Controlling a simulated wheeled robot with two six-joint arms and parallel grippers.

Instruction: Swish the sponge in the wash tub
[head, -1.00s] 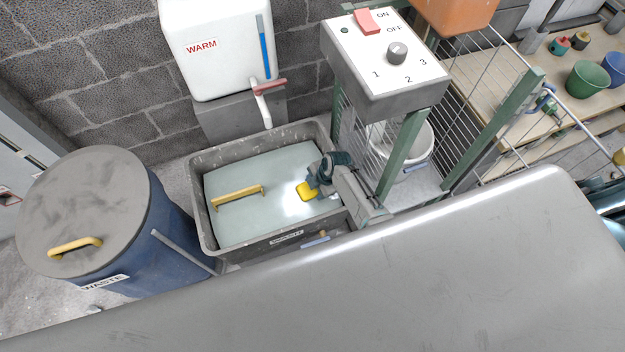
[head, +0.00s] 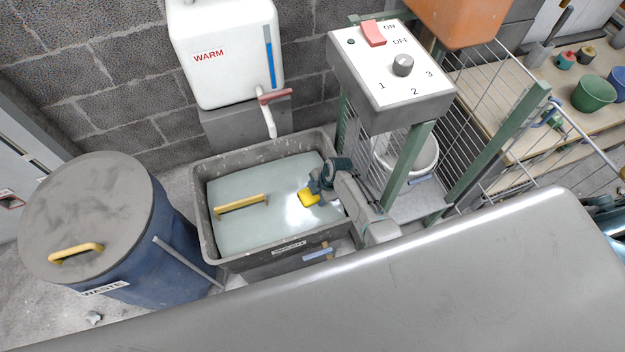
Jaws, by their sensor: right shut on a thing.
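The wash tub (head: 205,232) is a grey rectangular tub on the floor, filled with pale water (head: 250,180). My right gripper (head: 314,192) reaches over its right side, shut on the yellow sponge (head: 307,198). The sponge is at or just above the water; I cannot tell whether it touches. A bright glare lies on the water beside it. A yellow bar-shaped handle (head: 241,204) shows in the left part of the tub. My left gripper is not in view.
A blue waste bin with a grey lid (head: 90,200) stands left of the tub. A white warm-water tank (head: 225,60) hangs behind it, its spout (head: 268,118) over the back. A switch box (head: 395,75) on a green frame stands right. A grey surface (head: 330,300) fills the foreground.

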